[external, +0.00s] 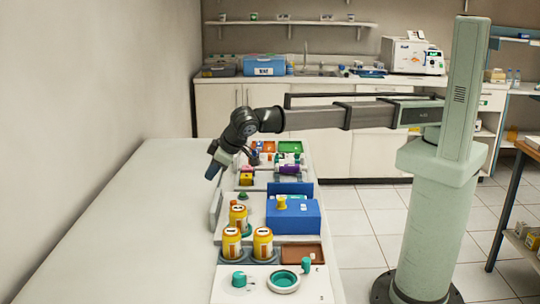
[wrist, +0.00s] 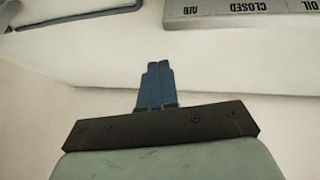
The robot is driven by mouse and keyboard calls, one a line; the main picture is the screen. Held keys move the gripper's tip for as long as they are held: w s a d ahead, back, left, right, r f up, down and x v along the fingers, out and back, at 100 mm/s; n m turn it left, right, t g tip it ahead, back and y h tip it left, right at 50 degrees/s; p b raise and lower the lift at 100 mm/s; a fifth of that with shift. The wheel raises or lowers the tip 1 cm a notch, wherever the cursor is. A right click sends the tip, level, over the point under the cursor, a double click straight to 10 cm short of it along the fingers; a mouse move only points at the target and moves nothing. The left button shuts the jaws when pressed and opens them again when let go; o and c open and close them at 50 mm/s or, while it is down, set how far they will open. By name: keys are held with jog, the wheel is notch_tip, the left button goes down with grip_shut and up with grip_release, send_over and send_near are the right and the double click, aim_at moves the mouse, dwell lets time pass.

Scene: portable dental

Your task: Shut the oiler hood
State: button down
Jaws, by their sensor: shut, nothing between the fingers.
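A blue box (external: 293,216) stands on the bench in the external view, with a blue panel (external: 291,188) upright at its back. This looks like the oiler with its hood raised, but no label there is readable. A yellow knob-like part (external: 281,202) shows at its top left. My gripper (external: 211,172) is left of and beyond the box, above the bench, pointing down and apart from it. In the wrist view its blue fingers (wrist: 158,68) are together and empty. A grey strip (wrist: 240,10) there reads AIR, CLOSED and OIL upside down. The blue box is not in the wrist view.
Yellow canisters (external: 263,244) stand in front of the box, near a brown tray (external: 302,253) and a green ring (external: 283,281). Beyond are coloured bins (external: 290,147) and a purple item (external: 288,169). The bench's left side (external: 120,215) is clear, up to the wall.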

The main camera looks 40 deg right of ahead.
jog(key=s+d+r+n+t+h, duration=0.1)
jog(key=s+r, duration=0.3)
jog(key=s, duration=1.5)
jog(key=s+d+r+n, duration=0.1)
jog(key=s+r, duration=0.2)
jog(key=s, duration=1.5)
send_near(279, 210)
jog(key=a+f, duration=0.3)
jog(key=f, duration=0.1)
jog(key=shift+w+d+f, duration=0.25)
jog(key=shift+w+d, duration=0.3)
jog(key=shift+w, duration=0.1)
jog(key=shift+w+d, duration=0.45)
jog(key=shift+w, duration=0.4)
jog(key=shift+h, duration=0.3)
jog(key=w+d, duration=0.7)
jog(key=shift+w+d, duration=0.15)
